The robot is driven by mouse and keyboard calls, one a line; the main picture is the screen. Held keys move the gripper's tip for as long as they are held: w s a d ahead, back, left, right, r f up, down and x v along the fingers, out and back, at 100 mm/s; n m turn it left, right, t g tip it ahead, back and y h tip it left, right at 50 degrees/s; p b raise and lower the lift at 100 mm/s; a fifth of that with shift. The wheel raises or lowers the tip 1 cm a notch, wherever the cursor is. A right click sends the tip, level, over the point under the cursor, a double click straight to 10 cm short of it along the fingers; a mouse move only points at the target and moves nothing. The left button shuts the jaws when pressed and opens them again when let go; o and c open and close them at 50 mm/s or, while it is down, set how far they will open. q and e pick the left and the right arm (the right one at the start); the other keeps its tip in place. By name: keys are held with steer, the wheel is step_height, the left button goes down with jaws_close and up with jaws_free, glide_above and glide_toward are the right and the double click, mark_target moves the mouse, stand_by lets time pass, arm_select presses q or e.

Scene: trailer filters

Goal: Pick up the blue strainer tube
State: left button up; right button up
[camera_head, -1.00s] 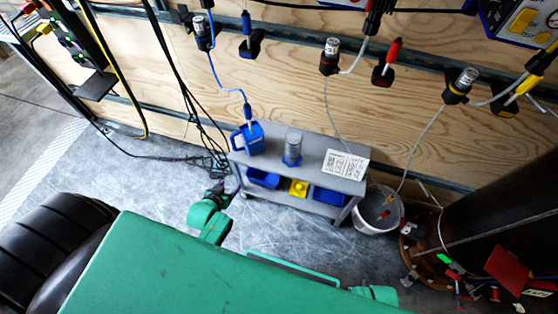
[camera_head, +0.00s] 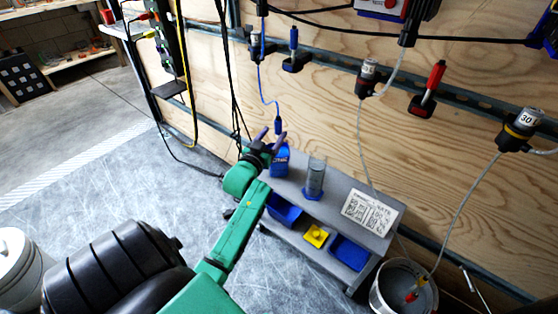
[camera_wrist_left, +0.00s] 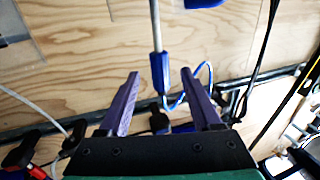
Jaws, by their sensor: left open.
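My left gripper (camera_head: 271,137) is open, with purple fingers, near the blue jug (camera_head: 281,161) at the left end of the grey cart. A blue tube piece (camera_head: 278,125) on a thin blue hose hangs just above the jug, close beyond the fingertips. Another blue-handled tube (camera_head: 293,40) sits in a black wall holder. I cannot tell for certain which is the strainer tube. In the left wrist view my open fingers (camera_wrist_left: 160,74) have a blue piece (camera_wrist_left: 159,72) on a pale rod showing between them, not visibly gripped. My right gripper is not in view.
The grey cart (camera_head: 341,222) holds a clear cylinder (camera_head: 316,178) with a blue base, a printed sheet (camera_head: 371,211) and bins below. A white bucket (camera_head: 386,281) stands at its right. Hanging cables (camera_head: 226,70) run beside my left arm. The plywood wall is behind.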

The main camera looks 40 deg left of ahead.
mark_target(277, 130)
arm_select(q)
steer(key=b+x, duration=0.1)
steer(key=x, duration=0.3)
steer(key=shift+w+a, duration=0.1)
steer(key=shift+w, duration=0.25)
steer(key=shift+s, duration=0.1)
jaws_close()
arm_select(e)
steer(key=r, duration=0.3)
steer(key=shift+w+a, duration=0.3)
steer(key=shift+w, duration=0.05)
